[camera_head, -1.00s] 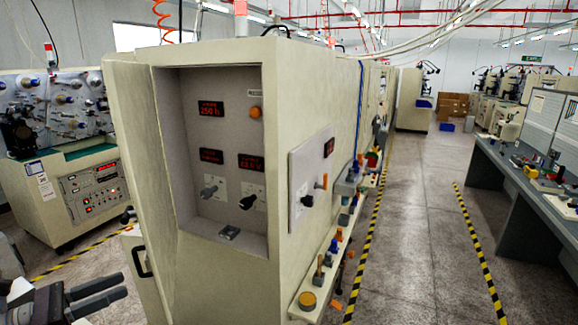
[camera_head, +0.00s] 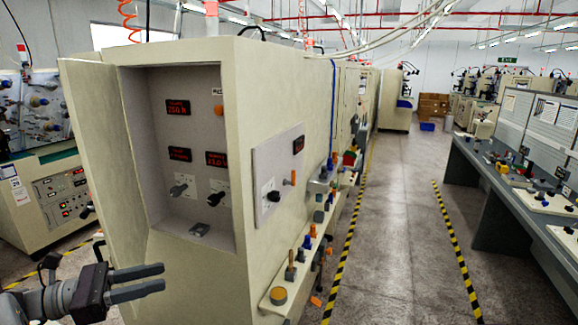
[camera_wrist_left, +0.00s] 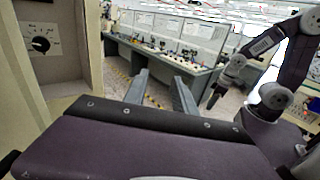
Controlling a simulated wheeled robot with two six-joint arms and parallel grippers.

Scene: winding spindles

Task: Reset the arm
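My left gripper (camera_head: 163,277) is at the lower left of the head view, in front of the cream cabinet's base. Its two grey fingers are apart and nothing is between them. In the left wrist view, the same gripper (camera_wrist_left: 161,77) also shows open and empty, with floor and a workbench beyond. My right arm shows at the right of the wrist view, and its gripper (camera_wrist_left: 213,98) hangs downward. I cannot tell whether its fingers are apart. The right gripper is not visible in the head view.
The cream cabinet (camera_head: 285,120) with knobs and red displays stands close ahead. A ledge (camera_head: 270,308) with small colored parts runs along its right side. A grey workbench (camera_head: 490,195) stands at the far right. The aisle floor (camera_head: 395,240) between is clear.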

